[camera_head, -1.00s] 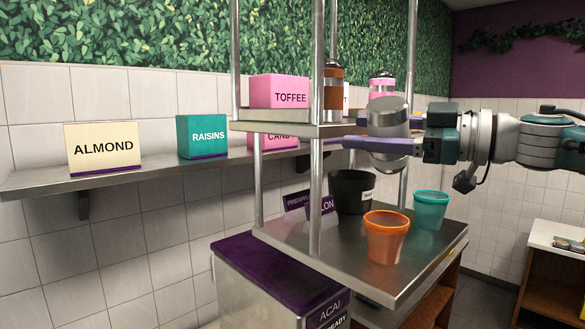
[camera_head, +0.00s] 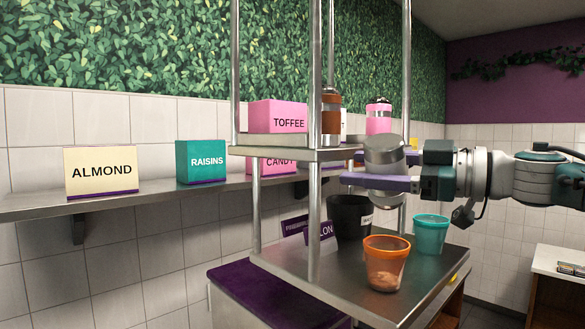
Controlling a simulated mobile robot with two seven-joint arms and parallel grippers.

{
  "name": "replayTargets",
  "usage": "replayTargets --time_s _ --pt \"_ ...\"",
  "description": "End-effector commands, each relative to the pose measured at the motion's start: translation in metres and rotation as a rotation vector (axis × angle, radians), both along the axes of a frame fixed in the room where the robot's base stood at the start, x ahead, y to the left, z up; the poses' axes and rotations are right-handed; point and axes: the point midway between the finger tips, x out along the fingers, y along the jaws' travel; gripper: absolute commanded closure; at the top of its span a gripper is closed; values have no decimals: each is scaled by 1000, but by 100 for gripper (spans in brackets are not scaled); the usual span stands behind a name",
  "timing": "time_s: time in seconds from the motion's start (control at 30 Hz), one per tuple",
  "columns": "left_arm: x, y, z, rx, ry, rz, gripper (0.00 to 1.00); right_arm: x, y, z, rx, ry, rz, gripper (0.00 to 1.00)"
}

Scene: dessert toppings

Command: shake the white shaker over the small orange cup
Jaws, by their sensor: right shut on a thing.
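My right gripper (camera_head: 382,183) comes in from the right and is shut on a silvery-grey shaker (camera_head: 384,152), the only thing here that could be the white shaker. The shaker is above the small orange cup (camera_head: 387,248), with clear air between them. A purple finger crosses in front of the shaker, so its middle is hidden. I cannot tell for sure which end of it points down. The orange cup stands upright on the metal shelf, with some pale brownish stuff at its bottom. My left gripper is not in view.
A teal cup (camera_head: 431,236) and a black tub (camera_head: 350,216) stand near the orange cup on the metal shelf (camera_head: 345,285). Metal posts (camera_head: 315,215) rise left of it. Bottles with a brown (camera_head: 331,115) and a pink body (camera_head: 378,119) stand on the upper shelf.

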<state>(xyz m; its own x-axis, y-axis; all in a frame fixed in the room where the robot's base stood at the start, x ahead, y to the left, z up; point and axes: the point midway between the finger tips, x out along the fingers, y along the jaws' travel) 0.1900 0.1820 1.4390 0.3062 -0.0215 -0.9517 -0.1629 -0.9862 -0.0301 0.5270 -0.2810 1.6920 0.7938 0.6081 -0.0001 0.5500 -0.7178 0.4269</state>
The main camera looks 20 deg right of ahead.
Motion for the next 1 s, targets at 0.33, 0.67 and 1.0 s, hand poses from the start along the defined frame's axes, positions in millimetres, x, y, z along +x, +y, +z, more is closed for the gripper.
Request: replayTargets --time_s 0.33,0.67,1.0 --pt "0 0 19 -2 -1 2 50 0 0 19 0 0 -1 95" --pt "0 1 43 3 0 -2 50 0 0 42 1 -1 0 95" --pt "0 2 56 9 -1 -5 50 0 0 62 -2 -3 0 95"
